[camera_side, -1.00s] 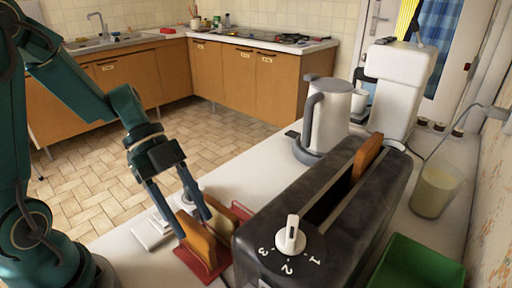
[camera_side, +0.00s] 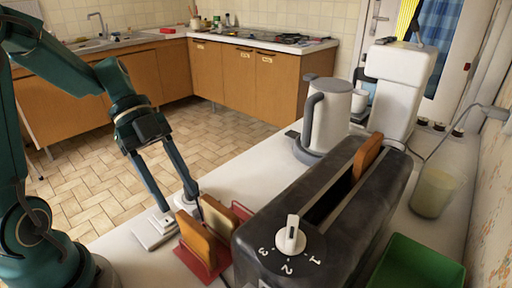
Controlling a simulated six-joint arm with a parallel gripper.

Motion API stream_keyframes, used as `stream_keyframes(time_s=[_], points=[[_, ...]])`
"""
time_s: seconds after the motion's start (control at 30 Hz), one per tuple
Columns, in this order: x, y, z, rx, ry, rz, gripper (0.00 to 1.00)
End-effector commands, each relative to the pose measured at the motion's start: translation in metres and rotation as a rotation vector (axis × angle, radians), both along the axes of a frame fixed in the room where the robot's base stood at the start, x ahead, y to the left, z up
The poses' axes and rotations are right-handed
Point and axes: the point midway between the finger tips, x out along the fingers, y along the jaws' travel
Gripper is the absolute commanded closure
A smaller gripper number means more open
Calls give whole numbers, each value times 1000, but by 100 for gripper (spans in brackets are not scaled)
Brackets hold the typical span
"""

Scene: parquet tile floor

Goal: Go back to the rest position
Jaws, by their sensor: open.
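My gripper (camera_side: 180,202) is open and empty, with its two dark fingers pointing down. In the picture, its fingertips lie just left of and above the bread slices. Two bread slices (camera_side: 196,239) stand upright in a red rack (camera_side: 203,265) on the white counter. I cannot tell the exact gap between the fingertips and the bread. A third slice (camera_side: 367,156) sticks up from a slot of the black toaster (camera_side: 262,236).
A white kettle (camera_side: 328,117) and a white coffee machine (camera_side: 397,85) stand behind the toaster. A green tray (camera_side: 416,262) is at lower right, near a glass jar (camera_side: 433,192). White flat items (camera_side: 152,231) lie left of the rack. The tiled floor beyond is clear.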

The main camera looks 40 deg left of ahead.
Motion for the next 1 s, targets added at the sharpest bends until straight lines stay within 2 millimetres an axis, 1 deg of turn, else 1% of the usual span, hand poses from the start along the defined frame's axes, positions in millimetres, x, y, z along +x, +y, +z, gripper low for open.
stream_keyframes(time_s=[0.1,0.2,0.27,0.37,0.5,0.67,0.83,1.0], points=[[-2,-14,10,42,-58,-74,47],[-13,-28,19,125,-107,-152,47],[-22,-35,23,196,-104,-140,47],[-36,-40,25,312,-77,-37,47],[-47,-40,27,417,-50,177,47],[-54,-35,29,464,-39,471,47],[-56,-27,32,433,-22,812,47],[-53,-18,33,333,28,1162,47]])
